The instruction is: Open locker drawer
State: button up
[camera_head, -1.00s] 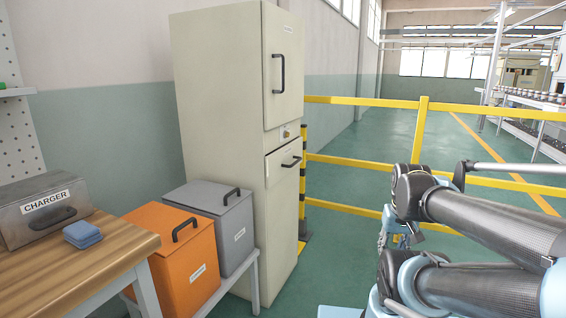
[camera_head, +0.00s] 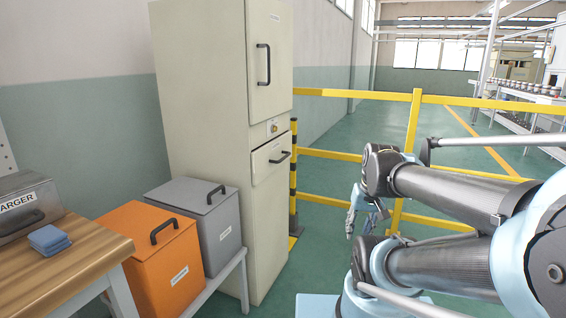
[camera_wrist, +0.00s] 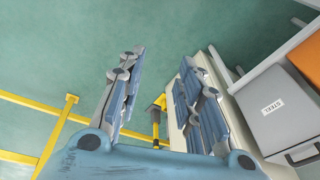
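The tall cream locker (camera_head: 200,150) stands against the wall in the head view. The upper door (camera_head: 270,60) is shut too. My gripper (camera_head: 362,222) hangs to the right of the locker, in front of the yellow rail and apart from the drawer. In the wrist view my gripper (camera_wrist: 160,95) has its fingers spread and empty. The locker (camera_wrist: 205,75) shows partly behind the right finger there; its drawer handle cannot be made out.
An orange box (camera_head: 160,260) and a grey box (camera_head: 200,215) sit on a low stand left of the locker. A wooden table (camera_head: 75,270) holds a charger case (camera_head: 22,205) and blue cloths (camera_head: 49,239). Yellow railing (camera_head: 410,140) stands behind my arm. Green floor is open in front of the locker.

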jog(key=w+a+r+m+y, duration=0.1)
jog(key=w+a+r+y, duration=0.15)
jog(key=w, duration=0.45)
jog(key=w+a+r+y, duration=0.2)
jog(key=w+a+r, duration=0.15)
jog(key=w, duration=0.45)
jog(key=w+a+r+m+y, duration=0.1)
jog(key=w+a+r+y, duration=0.2)
jog(key=w, duration=0.4)
jog(key=m+t+y, duration=0.2)
jog(key=t+y, duration=0.1)
jog(key=y, duration=0.3)
send_near(283, 159)
jog(key=x, duration=0.3)
jog(key=w+x, duration=0.1)
jog(key=x, duration=0.6)
jog(key=shift+w+f, duration=0.35)
jog(key=shift+w, duration=0.05)
jog(key=shift+c, duration=0.6)
grip_shut()
